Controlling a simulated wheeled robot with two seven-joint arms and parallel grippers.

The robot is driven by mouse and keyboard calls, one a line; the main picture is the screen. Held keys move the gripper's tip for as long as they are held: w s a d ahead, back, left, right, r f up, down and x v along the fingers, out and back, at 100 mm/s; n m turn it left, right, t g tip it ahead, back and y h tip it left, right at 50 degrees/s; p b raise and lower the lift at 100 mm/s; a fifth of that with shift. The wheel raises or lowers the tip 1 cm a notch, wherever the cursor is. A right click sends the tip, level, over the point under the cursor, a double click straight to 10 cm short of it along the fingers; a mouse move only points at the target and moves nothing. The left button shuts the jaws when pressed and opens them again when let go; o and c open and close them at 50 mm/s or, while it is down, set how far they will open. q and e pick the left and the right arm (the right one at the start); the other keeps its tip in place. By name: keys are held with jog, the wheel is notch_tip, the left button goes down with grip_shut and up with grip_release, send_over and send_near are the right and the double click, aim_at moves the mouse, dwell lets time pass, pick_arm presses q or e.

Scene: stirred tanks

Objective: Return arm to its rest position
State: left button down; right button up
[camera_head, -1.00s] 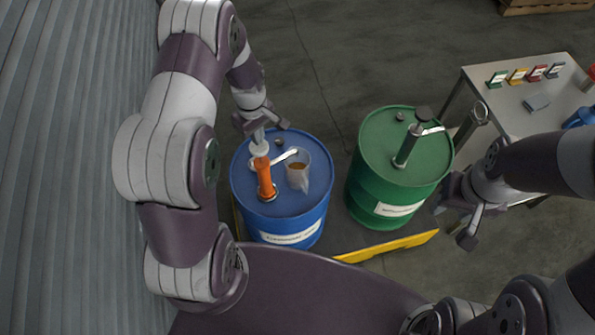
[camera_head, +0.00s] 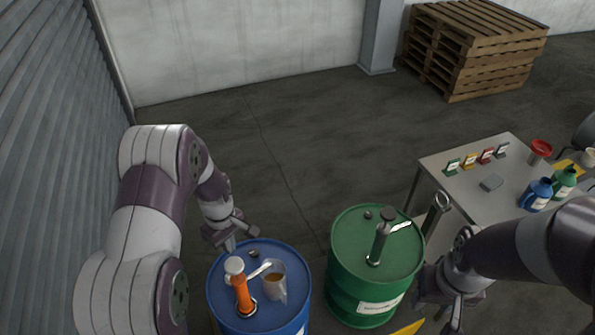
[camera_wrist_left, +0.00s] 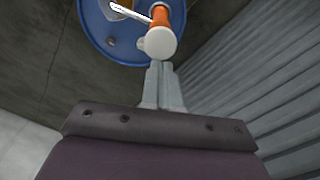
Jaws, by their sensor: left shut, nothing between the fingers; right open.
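My left gripper (camera_head: 229,243) is shut and empty, at the back left edge of the blue drum (camera_head: 222,298). In the left wrist view its closed fingers (camera_wrist_left: 161,72) point at the white knob of the orange pump (camera_wrist_left: 160,42), with the blue drum (camera_wrist_left: 95,30) behind. The orange pump (camera_head: 243,295) stands upright on the drum. A translucent jug (camera_head: 275,281) with amber liquid is beside its spout. My right gripper (camera_head: 455,312) is open, right of the green drum (camera_head: 345,290), with nothing seen in it.
A grey table (camera_head: 450,186) at the right holds coloured cards, a blue bottle (camera_head: 536,194), a green bottle (camera_head: 562,183) and a red funnel (camera_head: 541,148). Pallets (camera_head: 470,55) stand far back. A corrugated wall (camera_head: 50,130) is close on the left.

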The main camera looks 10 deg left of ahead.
pick_arm(q)
jog(key=shift+m, duration=0.4)
jog(key=shift+s+d+f+m+g, duration=0.1)
jog(key=shift+s+d+m+g, duration=0.05)
jog(key=shift+s+m, duration=0.45)
jog(key=shift+s+d+f+m+g, duration=0.1)
jog(key=shift+s+m+g, duration=0.05)
jog(key=shift+s+m, duration=0.4)
jog(key=s+d+m+t+b, duration=0.2)
jog(key=s+d+m+b, duration=0.5)
jog(key=b, duration=0.8)
jog(key=s+m, duration=0.2)
jog(key=s, duration=0.2)
jog(key=shift+d+f, duration=0.3)
jog(key=shift+f, duration=0.1)
jog(key=shift+s+d+r+m, duration=0.1)
jog(key=shift+s+m, duration=0.15)
jog(key=shift+s, duration=0.05)
jog(key=shift+w, duration=0.1)
